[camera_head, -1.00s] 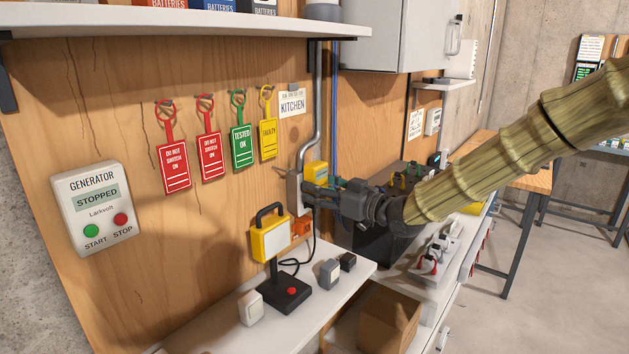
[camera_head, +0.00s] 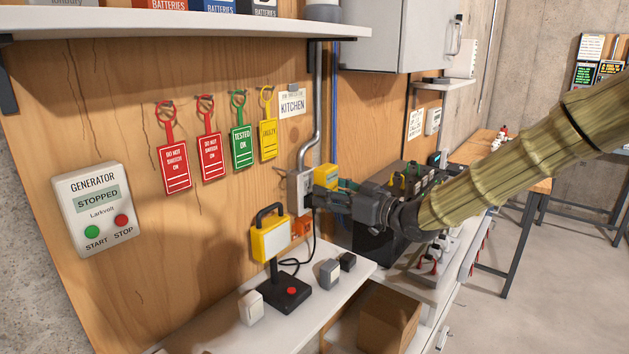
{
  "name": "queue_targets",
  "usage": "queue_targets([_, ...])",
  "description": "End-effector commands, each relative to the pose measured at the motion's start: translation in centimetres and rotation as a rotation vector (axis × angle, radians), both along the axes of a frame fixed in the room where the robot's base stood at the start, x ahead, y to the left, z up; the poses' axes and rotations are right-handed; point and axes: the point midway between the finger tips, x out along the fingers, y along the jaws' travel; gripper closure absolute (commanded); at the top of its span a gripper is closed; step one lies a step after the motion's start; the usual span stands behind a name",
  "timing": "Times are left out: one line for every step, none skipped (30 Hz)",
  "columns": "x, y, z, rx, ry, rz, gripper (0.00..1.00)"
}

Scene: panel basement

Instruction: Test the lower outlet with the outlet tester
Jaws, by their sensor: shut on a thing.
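The grey outlet box (camera_head: 299,184) is on the wooden panel under the metal conduit. A dark opening shows on its right part; I cannot make out the upper and lower outlets separately. My gripper (camera_head: 322,199) is shut just right of the box. A yellow block (camera_head: 326,176), which looks like the outlet tester, is at its fingers and appears held, its far side facing the box. The fingers hide much of its lower part. Whether it touches the box cannot be told. A black cord (camera_head: 313,240) hangs just below the fingers.
A yellow work lamp (camera_head: 270,241) stands on the white shelf (camera_head: 225,335) below, among small white, grey and black blocks. An orange piece (camera_head: 302,226) is below the outlet box. The generator panel (camera_head: 97,209) reads STOPPED. A dark case (camera_head: 378,245) stands behind my gripper.

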Motion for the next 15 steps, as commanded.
queue_targets([-0.1,-0.2,0.1,0.001,-0.001,-0.001,0.94])
queue_targets([-0.1,-0.2,0.1,0.001,-0.001,-0.001,0.94])
queue_targets([-0.2,-0.3,0.1,0.001,-0.001,-0.001,0.94])
queue_targets([-0.2,-0.4,0.1,0.001,-0.001,-0.001,0.94])
queue_targets([-0.3,-0.5,0.1,0.001,-0.001,-0.001,0.94])
queue_targets([-0.4,-0.6,0.1,0.001,-0.001,-0.001,0.94])
queue_targets([-0.4,-0.6,0.1,0.001,-0.001,-0.001,0.94])
queue_targets([-0.5,-0.7,0.1,0.001,-0.001,-0.001,0.94])
queue_targets([-0.5,-0.8,0.1,0.001,-0.001,-0.001,0.94])
queue_targets([-0.6,-0.9,0.1,0.001,-0.001,-0.001,0.94])
queue_targets([-0.7,-0.9,0.1,0.001,0.0,-0.001,0.94])
queue_targets([-0.7,-1.0,0.0,0.001,0.001,-0.001,0.94])
queue_targets([-0.8,-1.1,0.0,0.001,0.001,0.0,0.94])
queue_targets([-0.8,-1.2,0.0,0.001,0.001,0.0,0.94])
queue_targets([-0.9,-1.2,0.0,0.001,0.001,0.0,0.94])
